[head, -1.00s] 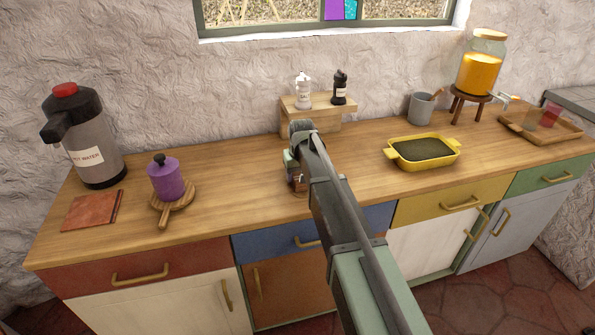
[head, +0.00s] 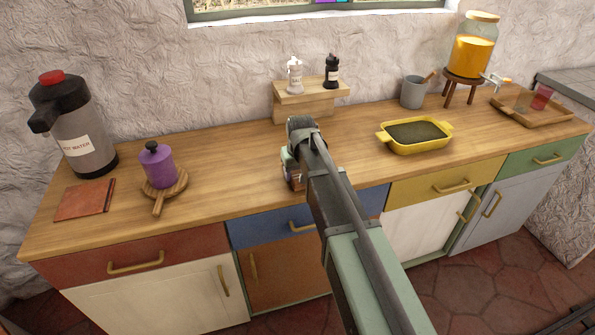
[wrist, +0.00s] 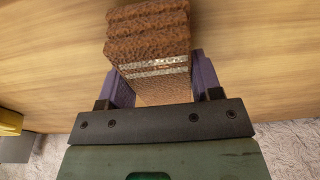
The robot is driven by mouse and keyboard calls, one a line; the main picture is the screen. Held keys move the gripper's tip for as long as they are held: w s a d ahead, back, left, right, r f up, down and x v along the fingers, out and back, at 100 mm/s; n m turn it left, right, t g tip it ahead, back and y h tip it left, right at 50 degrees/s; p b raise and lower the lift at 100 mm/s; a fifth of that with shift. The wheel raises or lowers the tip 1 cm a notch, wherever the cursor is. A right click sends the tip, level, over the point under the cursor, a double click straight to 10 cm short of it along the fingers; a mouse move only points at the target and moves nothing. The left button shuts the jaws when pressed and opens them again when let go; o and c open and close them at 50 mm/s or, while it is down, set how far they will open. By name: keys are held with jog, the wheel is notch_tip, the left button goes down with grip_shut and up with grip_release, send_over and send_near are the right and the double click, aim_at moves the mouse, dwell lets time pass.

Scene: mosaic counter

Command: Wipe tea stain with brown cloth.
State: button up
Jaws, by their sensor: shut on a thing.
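The brown cloth (wrist: 148,50) is a thick, folded, rough-textured stack with a pale patterned band, seen in the wrist view. My gripper (wrist: 156,72) is shut on it, with a purple finger on either side. In the head view my gripper (head: 291,168) is over the middle of the wooden counter, in front of the small shelf, and my arm hides most of it and the cloth. I cannot tell whether the cloth touches the counter. No tea stain shows in either view; it may be hidden behind my arm or under the cloth.
On the counter (head: 225,160) stand a hot water flask (head: 80,135), a purple canister (head: 158,168) on a round board, a reddish-brown flat item (head: 84,200), a shelf with two bottles (head: 308,103), a yellow dish (head: 416,146), a grey mug (head: 411,92), a drink dispenser (head: 472,58) and a tray (head: 570,128).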

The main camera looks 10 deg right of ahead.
jog(key=shift+w+a, duration=0.2)
jog(key=shift+w, duration=2.15)
jog(key=shift+w+a, duration=0.15)
jog(key=shift+w, duration=2.2)
jog(key=shift+s+d, duration=0.2)
jog(key=shift+s, duration=2.3)
jog(key=shift+s+d, duration=0.2)
jog(key=shift+s, duration=2.3)
jog(key=shift+s+r, duration=0.1)
jog(key=shift+s, duration=0.25)
notch_tip(320, 180, up, 7)
jog(key=p, duration=0.7)
jog(key=shift+w+r, duration=0.15)
notch_tip(320, 180, down, 6)
jog(key=b, duration=0.5)
jog(key=shift+d+b, duration=0.1)
jog(key=shift+b, duration=0.2)
jog(key=shift+f+b, duration=1)
jog(key=shift+f, duration=0.05)
